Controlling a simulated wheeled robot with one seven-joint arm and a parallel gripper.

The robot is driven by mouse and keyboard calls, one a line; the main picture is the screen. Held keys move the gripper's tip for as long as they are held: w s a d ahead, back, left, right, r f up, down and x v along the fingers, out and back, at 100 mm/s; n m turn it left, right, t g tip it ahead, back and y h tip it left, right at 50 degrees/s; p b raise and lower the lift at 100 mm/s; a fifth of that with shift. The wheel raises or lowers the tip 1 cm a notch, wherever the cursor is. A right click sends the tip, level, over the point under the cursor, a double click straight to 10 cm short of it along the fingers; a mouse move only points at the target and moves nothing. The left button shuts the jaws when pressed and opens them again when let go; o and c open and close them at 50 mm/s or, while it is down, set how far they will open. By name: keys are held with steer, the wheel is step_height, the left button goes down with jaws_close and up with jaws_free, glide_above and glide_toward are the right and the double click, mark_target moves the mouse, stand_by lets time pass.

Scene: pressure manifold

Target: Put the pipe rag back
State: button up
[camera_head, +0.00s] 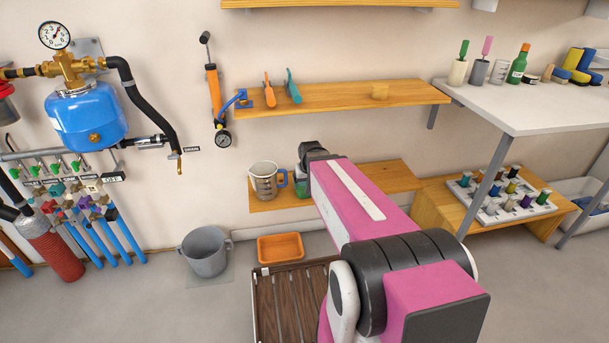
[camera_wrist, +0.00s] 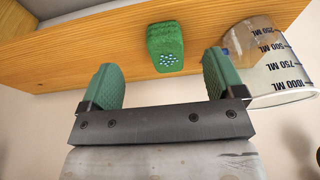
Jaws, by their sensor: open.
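A green, soft-looking block with white dots (camera_wrist: 165,48), which looks like the pipe rag, rests on the wooden shelf (camera_wrist: 110,45) in the wrist view. My gripper (camera_wrist: 160,80) is open, with its two green fingers apart and nothing between them. The block lies just beyond the fingertips, roughly centred on the gap. In the head view my gripper is at the lower shelf (camera_head: 390,177), mostly hidden behind my pink arm. A bit of green shows there, but I cannot tell whether it is the block or a finger.
A clear measuring jug (camera_wrist: 265,65) stands close beside the right finger; it also shows in the head view (camera_head: 264,182). Below are an orange tray (camera_head: 280,248) and a grey bucket (camera_head: 205,255). The upper shelf (camera_head: 335,97) holds clamps and a small tan block.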

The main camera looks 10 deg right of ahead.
steer(key=s+f+g, duration=0.1)
steer(key=s+g, duration=0.2)
steer(key=s, duration=0.8)
